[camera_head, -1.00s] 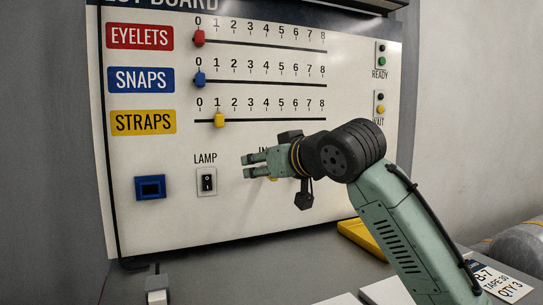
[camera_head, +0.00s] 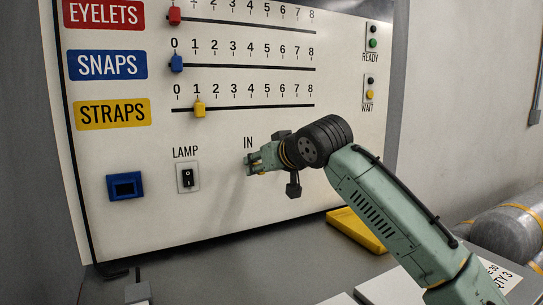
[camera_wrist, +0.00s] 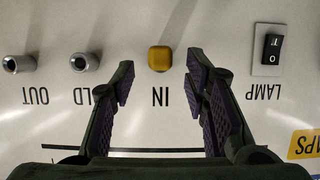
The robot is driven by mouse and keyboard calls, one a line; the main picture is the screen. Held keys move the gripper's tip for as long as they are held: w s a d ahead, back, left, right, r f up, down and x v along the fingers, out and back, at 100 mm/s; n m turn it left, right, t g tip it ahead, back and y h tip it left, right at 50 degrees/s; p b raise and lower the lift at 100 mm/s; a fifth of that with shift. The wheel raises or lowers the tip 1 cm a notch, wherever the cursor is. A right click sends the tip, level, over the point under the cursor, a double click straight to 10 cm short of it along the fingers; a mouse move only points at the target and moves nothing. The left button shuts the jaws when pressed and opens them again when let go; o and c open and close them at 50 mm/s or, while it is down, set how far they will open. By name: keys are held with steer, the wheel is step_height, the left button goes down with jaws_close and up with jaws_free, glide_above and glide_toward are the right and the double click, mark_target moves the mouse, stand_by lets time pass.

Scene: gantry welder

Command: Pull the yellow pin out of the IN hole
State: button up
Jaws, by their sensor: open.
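The yellow pin (camera_wrist: 160,58) sits in the board under the IN label, which reads upside down in the wrist view. My gripper (camera_wrist: 160,82) is open, with one finger on each side of the pin and a gap to both. The pin lies between and slightly beyond the fingertips in that view. In the head view my gripper (camera_head: 250,164) is at the board just below the IN label (camera_head: 248,142). There its fingers largely hide the pin, and I cannot tell whether they touch the board.
Two metal sockets, OLD (camera_wrist: 84,62) and OUT (camera_wrist: 19,64), lie left of the pin in the wrist view. A lamp switch (camera_head: 187,177) and a blue socket (camera_head: 125,187) are left of my gripper. A yellow tray (camera_head: 357,228) lies on the bench below.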

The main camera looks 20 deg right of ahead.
steer(key=shift+w+a+f, duration=0.15)
steer(key=shift+w+f, duration=0.15)
steer(key=shift+w, duration=0.35)
steer(key=shift+c, duration=0.4)
jaws_close()
steer(key=shift+s, duration=0.1)
steer(key=shift+s+d+b, duration=0.2)
steer(key=shift+s, duration=0.75)
steer(key=shift+s+d+b, duration=0.15)
steer(key=shift+s+d, duration=0.05)
steer(key=shift+s, duration=0.7)
steer(key=shift+s+d+b, duration=0.2)
steer(key=shift+s, duration=0.75)
